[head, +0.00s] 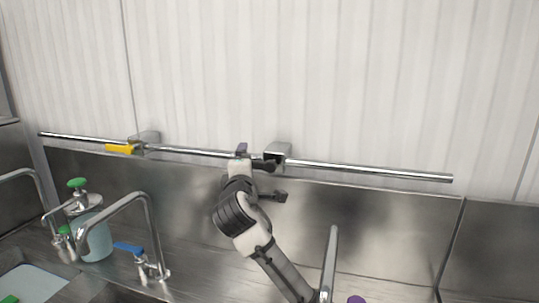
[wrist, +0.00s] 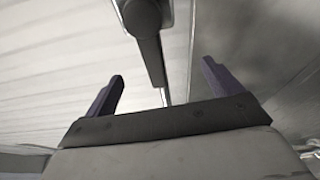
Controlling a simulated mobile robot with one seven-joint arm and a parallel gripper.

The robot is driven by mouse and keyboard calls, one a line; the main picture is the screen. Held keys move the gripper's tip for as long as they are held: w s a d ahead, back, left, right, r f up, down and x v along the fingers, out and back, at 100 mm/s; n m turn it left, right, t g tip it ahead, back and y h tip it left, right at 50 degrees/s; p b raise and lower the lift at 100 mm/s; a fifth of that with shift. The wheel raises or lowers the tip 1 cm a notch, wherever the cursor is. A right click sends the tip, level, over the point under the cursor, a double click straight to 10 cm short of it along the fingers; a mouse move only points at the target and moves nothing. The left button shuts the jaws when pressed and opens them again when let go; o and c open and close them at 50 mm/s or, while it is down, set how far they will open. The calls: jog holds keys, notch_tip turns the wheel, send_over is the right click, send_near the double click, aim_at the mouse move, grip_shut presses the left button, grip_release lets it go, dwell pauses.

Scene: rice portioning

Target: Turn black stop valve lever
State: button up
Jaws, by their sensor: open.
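The black stop valve lever (head: 264,163) is at a grey valve body (head: 278,150) on the metal pipe (head: 370,171), near the middle of the head view. My gripper (head: 260,172) is up at the pipe, just left of and below the valve body. In the wrist view, my gripper (wrist: 163,86) is open, with one purple finger on each side. The black lever (wrist: 146,36) comes down from the top between the fingers, with clear gaps to both. The lever's lower end is near the palm; I cannot tell whether they touch.
A yellow lever (head: 120,148) sits on the same pipe at the left. The wall (head: 400,80) is close behind the pipe.

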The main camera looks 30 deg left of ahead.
jog(key=v, duration=0.6)
jog(key=shift+s, duration=0.1)
dwell(0.6)
